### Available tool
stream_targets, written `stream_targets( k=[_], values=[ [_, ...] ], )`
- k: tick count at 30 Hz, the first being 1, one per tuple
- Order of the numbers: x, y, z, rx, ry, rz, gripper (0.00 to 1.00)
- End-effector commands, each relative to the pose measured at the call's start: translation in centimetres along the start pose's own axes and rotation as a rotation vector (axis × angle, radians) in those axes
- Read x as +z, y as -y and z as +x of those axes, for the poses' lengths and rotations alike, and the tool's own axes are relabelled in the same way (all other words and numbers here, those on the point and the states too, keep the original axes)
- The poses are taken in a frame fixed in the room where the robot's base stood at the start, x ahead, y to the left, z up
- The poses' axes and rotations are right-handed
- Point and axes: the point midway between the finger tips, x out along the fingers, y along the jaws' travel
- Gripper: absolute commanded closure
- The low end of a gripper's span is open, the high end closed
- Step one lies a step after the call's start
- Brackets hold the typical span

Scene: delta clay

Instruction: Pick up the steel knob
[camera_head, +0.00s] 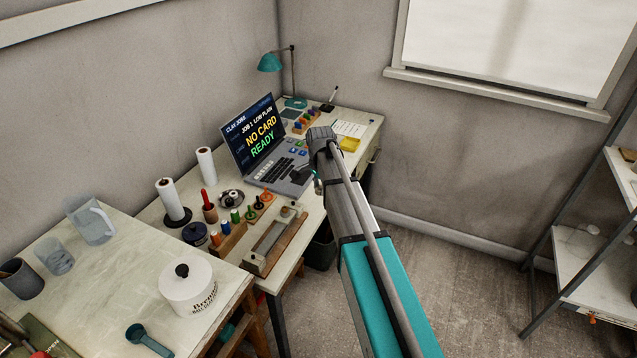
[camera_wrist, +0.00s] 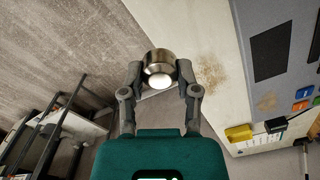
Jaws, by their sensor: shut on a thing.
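The steel knob (camera_wrist: 158,67) shows in the wrist view as a short metal cylinder with a bright, rounded near end. My gripper (camera_wrist: 158,80) is shut on it, with one finger on each side. The knob appears to be held in the air by the edge of the pale desk (camera_wrist: 215,50). In the head view my arm reaches over the right side of the desk, near the laptop. My fingers and the knob are mostly hidden there behind my own wrist.
The laptop (camera_head: 268,140) stands open on the desk, reading "NO CARD" and "READY". A wooden holder (camera_head: 274,243) and several colored-handled tools stand in front of it. A teal lamp (camera_head: 271,62) is at the back. A white lidded jar (camera_head: 189,290) stands on the nearer table.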

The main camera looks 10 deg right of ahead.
Motion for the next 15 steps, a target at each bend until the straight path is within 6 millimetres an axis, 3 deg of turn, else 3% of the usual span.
stream_targets(
  k=[1, 3, 9, 15],
  values=[
    [0.4, -0.7, -1.3, 0.000, 0.000, 0.000, 0.91],
    [0.9, -1.6, -2.0, 0.000, 0.000, 0.000, 0.91],
    [2.9, -5.3, -3.6, 0.000, 0.000, 0.000, 0.91],
    [4.1, -7.5, -4.6, 0.000, 0.000, 0.000, 0.91]
  ],
)
